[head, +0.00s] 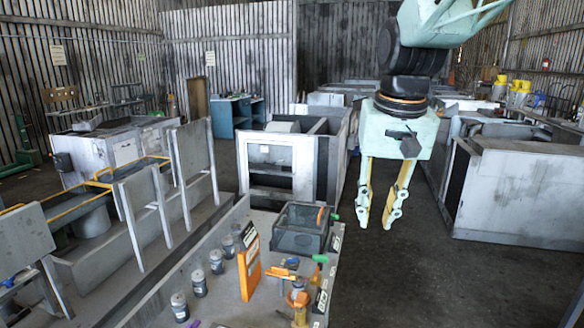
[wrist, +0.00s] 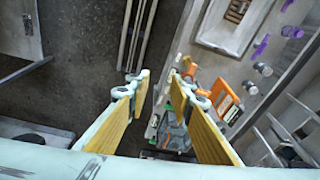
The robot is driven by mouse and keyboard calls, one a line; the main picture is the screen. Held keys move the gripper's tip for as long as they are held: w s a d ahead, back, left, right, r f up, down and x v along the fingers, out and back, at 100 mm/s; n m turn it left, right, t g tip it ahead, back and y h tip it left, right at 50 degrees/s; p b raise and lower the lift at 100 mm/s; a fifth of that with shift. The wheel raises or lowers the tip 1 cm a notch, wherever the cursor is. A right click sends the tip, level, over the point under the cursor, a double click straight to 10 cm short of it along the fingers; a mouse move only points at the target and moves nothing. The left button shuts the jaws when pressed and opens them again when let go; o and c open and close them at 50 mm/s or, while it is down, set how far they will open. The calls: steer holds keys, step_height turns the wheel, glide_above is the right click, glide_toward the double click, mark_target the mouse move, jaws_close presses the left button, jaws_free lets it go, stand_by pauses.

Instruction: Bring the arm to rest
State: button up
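My gripper (head: 376,222) hangs from my arm in the right half of the head view, pointing down. Its two fingers are spread apart with nothing between them. In the wrist view the open fingers (wrist: 157,78) show yellow inner pads. The gripper is in the air to the right of the near bench (head: 225,283), apart from everything on it.
A white cabinet (head: 275,165) stands behind. A grey cabinet (head: 515,195) is at right. The floor (head: 400,280) below the gripper is clear.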

steer(key=s+d+t, duration=0.1)
steer(key=s, duration=1.4)
steer(key=s+d+f+n, duration=0.1)
steer(key=s+d, duration=0.1)
steer(key=s, duration=1.4)
steer(key=shift+s+f+t+b, duration=0.15)
steer(key=shift+f+t+b, duration=0.1)
steer(key=shift+t+b, duration=0.2)
